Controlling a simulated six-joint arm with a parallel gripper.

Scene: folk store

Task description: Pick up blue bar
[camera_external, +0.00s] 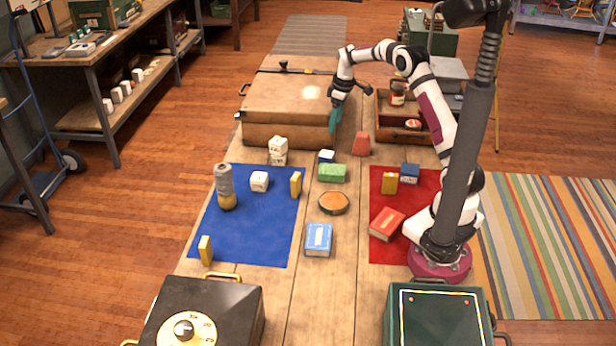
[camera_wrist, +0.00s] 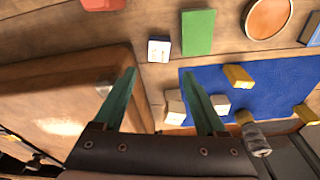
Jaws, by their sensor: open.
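Several blue things show in the external view, and I cannot tell which one is called the blue bar. A small blue-and-white block (camera_external: 326,156) stands behind the green block (camera_external: 332,173); it also shows in the wrist view (camera_wrist: 159,49), ahead of my fingertips. A blue block (camera_external: 409,173) sits at the back of the red mat (camera_external: 383,250). A flat light-blue box (camera_external: 318,239) lies between the mats. My gripper (camera_external: 334,124) is open and empty, its teal fingers pointing down above the table beside the big case. In the wrist view (camera_wrist: 158,74) the fingers are wide apart.
The big tan case (camera_external: 290,100) is close beside my gripper. A red block (camera_external: 361,144) and an open wooden box (camera_external: 400,135) stand to its right. White blocks (camera_external: 259,181), yellow bars (camera_external: 296,184) and a can (camera_external: 225,187) stand on the blue mat (camera_external: 250,230).

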